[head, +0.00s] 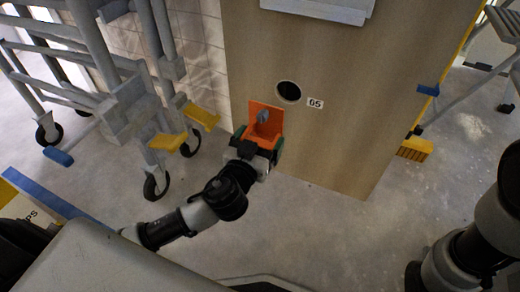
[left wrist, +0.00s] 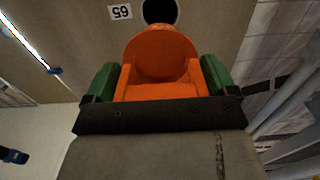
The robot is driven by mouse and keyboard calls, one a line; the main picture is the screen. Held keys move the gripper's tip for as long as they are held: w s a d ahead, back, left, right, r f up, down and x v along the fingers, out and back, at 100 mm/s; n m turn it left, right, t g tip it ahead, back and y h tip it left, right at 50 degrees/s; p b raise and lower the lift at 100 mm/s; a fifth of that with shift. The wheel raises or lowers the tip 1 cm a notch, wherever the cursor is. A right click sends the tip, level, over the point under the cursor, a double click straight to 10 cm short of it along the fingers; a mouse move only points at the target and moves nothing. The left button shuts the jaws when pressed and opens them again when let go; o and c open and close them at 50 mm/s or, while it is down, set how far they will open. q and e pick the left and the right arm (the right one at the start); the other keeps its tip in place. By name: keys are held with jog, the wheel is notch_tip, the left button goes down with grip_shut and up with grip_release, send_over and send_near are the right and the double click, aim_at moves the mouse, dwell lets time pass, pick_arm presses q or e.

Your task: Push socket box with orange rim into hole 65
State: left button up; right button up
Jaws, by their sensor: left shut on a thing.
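The socket box (left wrist: 160,52) shows orange, with a rounded rim, in the left wrist view. In the head view its orange part (head: 257,112) shows with a small blue-grey piece in front of it. My left gripper (head: 262,143) is shut on it, with green fingers on either side. The round dark hole (head: 288,91) is in the wooden panel (head: 330,140), beside the label 65 (head: 315,103). In the head view the box is below and left of the hole. The left wrist view shows the hole (left wrist: 161,11) just beyond the rim, partly cut off. My right gripper is out of view.
A grey wheeled scaffold (head: 130,110) with yellow parts stands left of the panel, by a pale block wall (head: 195,50). A blue clamp (head: 428,90) and a yellow block (head: 415,149) are at the panel's right edge. The floor in front is clear.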

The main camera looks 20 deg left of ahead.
pick_arm(q)
jog(key=shift+w, duration=1.1)
jog(key=w, duration=0.8)
jog(key=shift+d, duration=0.2)
jog(key=shift+w+f+b, duration=0.15)
jog(key=shift+w+b, duration=0.1)
jog(key=shift+b, duration=0.05)
jog(key=shift+w, duration=0.3)
jog(key=shift+w, duration=0.8)
jog(key=shift+w+b, duration=0.2)
jog(key=shift+b, duration=0.1)
